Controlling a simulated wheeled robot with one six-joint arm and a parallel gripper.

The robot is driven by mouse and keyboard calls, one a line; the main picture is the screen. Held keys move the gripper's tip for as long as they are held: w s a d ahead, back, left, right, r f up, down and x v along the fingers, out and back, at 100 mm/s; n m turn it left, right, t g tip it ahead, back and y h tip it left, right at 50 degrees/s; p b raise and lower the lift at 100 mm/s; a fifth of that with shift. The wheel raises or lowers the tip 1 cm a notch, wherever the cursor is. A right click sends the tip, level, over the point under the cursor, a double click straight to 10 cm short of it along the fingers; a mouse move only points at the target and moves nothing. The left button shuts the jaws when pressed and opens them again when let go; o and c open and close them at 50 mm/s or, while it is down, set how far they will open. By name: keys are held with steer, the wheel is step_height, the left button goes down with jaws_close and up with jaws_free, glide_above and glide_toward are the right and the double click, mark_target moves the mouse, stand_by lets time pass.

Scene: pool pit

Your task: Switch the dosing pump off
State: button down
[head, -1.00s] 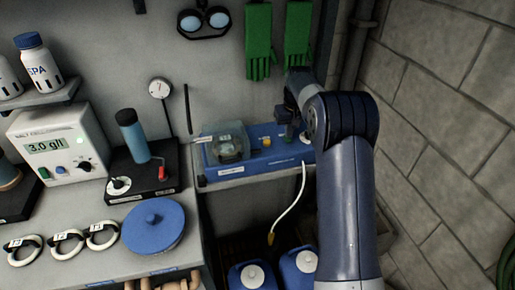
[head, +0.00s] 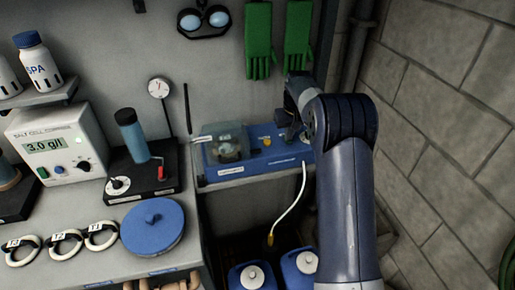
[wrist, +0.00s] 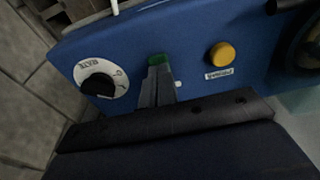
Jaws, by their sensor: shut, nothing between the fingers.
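The blue dosing pump (head: 226,170) sits on a small wall shelf in the head view, with a clear-covered pump head at its left. In the wrist view its blue panel (wrist: 195,30) shows a white dial with a black knob marked RATE (wrist: 100,80), a yellow PRIME button (wrist: 221,55) and a small green switch-like part (wrist: 156,60). My gripper (wrist: 157,78) is shut and empty, with its tips right at the green part and covering some of it. Whether they touch is unclear. In the head view my gripper (head: 288,135) is over the pump's right half.
A white hose (head: 290,210) hangs from the pump above blue canisters (head: 299,272). Green gloves (head: 258,40) hang on the wall above. A bench at left holds a salt cell meter (head: 58,145) and a blue lid (head: 152,228). A block wall (head: 450,130) closes the right side.

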step_height(320, 180, up, 7)
steer(key=p, duration=0.6)
stand_by(0.5)
step_height(320, 180, down, 7)
steer(key=b, duration=0.6)
steer(key=shift+f, duration=0.1)
steer(key=shift+r, duration=0.2)
steer(key=shift+r, duration=0.1)
